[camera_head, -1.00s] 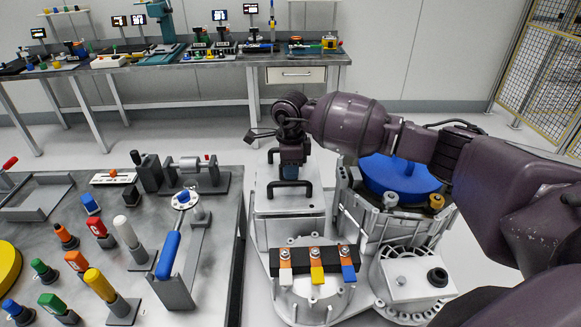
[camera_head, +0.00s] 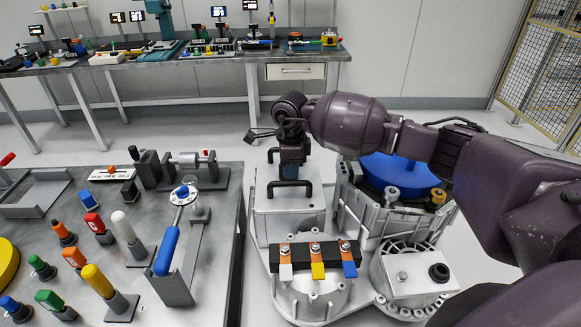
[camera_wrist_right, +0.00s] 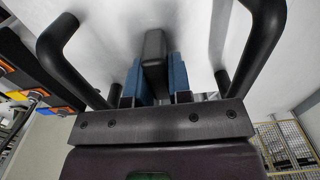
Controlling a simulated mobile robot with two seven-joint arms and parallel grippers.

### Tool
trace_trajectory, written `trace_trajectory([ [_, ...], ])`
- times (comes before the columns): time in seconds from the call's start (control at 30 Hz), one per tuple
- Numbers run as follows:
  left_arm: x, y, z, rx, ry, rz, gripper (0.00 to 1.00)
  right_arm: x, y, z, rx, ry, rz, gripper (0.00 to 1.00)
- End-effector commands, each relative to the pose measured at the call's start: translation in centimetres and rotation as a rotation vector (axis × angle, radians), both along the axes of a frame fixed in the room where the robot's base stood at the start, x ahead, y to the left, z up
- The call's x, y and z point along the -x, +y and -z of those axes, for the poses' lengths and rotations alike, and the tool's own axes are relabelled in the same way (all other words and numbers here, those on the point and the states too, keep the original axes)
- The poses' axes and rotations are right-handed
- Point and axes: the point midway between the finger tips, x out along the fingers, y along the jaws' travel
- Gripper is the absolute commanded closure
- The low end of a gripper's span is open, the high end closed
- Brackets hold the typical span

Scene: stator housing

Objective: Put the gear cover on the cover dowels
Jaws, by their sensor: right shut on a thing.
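The gear cover (camera_head: 305,206) is a pale, flat-topped part with black handles on its top. It is at the upper left of the stator housing (camera_head: 322,299) in the head view. My right gripper (camera_head: 290,170) is above it, pointing down. In the right wrist view, the blue-padded fingers (camera_wrist_right: 155,80) are shut on the black middle grip (camera_wrist_right: 154,52) of the cover (camera_wrist_right: 190,25). Black handles stand on both sides of the fingers. The cover dowels are not visible, and I cannot tell whether the cover touches what is below it. My left gripper is out of view.
A terminal block (camera_head: 315,258) with white, yellow and blue tabs is in front of the cover. A blue round part (camera_head: 397,171) is to its right, behind my arm. A workbench (camera_head: 215,275) with several tools and colored pieces is at left. A back bench (camera_head: 205,62) is farther off.

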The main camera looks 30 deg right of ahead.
Motion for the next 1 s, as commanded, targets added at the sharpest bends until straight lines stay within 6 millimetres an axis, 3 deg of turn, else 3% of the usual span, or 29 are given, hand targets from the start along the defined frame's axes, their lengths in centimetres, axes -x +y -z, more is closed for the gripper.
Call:
trace_trajectory([
  [0.27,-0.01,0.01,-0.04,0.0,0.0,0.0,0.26,-0.07,0.01,-0.17,-0.001,-0.003,0.0,1.0],
  [0.3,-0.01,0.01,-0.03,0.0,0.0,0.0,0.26,-0.07,0.01,-0.17,-0.001,-0.003,0.0,0.78],
  [0.5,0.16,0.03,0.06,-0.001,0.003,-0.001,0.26,-0.04,0.0,-0.1,0.0,-0.001,0.0,0.51],
  [0.67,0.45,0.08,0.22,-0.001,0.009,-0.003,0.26,-0.02,0.0,-0.05,0.0,-0.001,0.0,0.51],
  [0.77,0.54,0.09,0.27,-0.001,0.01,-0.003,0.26,0.04,0.0,0.08,0.0,0.001,0.0,0.38],
  [1.0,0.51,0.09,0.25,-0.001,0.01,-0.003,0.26,0.01,0.0,0.02,0.0,0.0,0.0,0.38],
])
